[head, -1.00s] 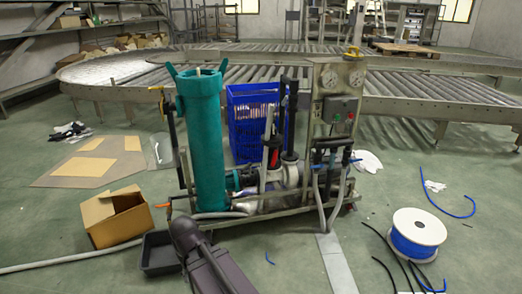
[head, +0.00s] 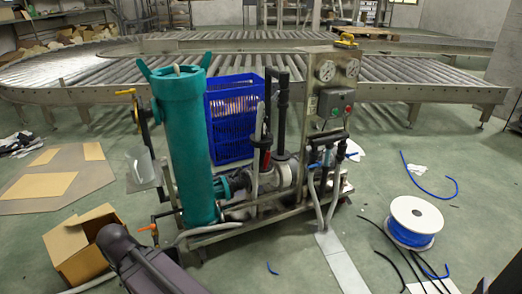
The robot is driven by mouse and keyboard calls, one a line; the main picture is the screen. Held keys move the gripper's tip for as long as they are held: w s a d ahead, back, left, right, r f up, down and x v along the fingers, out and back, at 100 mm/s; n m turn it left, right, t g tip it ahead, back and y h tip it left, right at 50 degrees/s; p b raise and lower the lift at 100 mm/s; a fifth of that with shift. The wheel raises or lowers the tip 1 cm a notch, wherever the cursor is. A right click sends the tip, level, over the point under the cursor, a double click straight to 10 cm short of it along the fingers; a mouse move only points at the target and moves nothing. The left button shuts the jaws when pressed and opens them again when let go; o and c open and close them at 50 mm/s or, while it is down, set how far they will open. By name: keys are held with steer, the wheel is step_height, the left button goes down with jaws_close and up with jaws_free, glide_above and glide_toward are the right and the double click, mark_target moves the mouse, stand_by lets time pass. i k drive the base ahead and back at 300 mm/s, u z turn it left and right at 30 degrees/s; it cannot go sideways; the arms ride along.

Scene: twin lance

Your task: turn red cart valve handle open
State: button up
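The cart (head: 250,228) stands upright in the middle of the head view, with a tall teal filter vessel (head: 184,140) on its left. A small red valve handle (head: 266,160) shows low between the vessel and the control panel, beside dark upright pipes. It is small and partly hidden by pipework, so I cannot tell its exact angle. My dark arm link (head: 140,262) crosses the lower left in front of the cart. My gripper is not in view.
A blue crate (head: 232,139) stands behind the cart. An open cardboard box (head: 72,256) lies at lower left. A white spool of blue hose (head: 414,214) and loose black hoses lie at right. A roller conveyor (head: 400,80) spans the back. Floor at right of the cart is partly clear.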

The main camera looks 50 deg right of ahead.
mark_target(266, 156)
steer(key=z, duration=0.5)
steer(key=i, duration=1.05)
steer(key=z, duration=0.6)
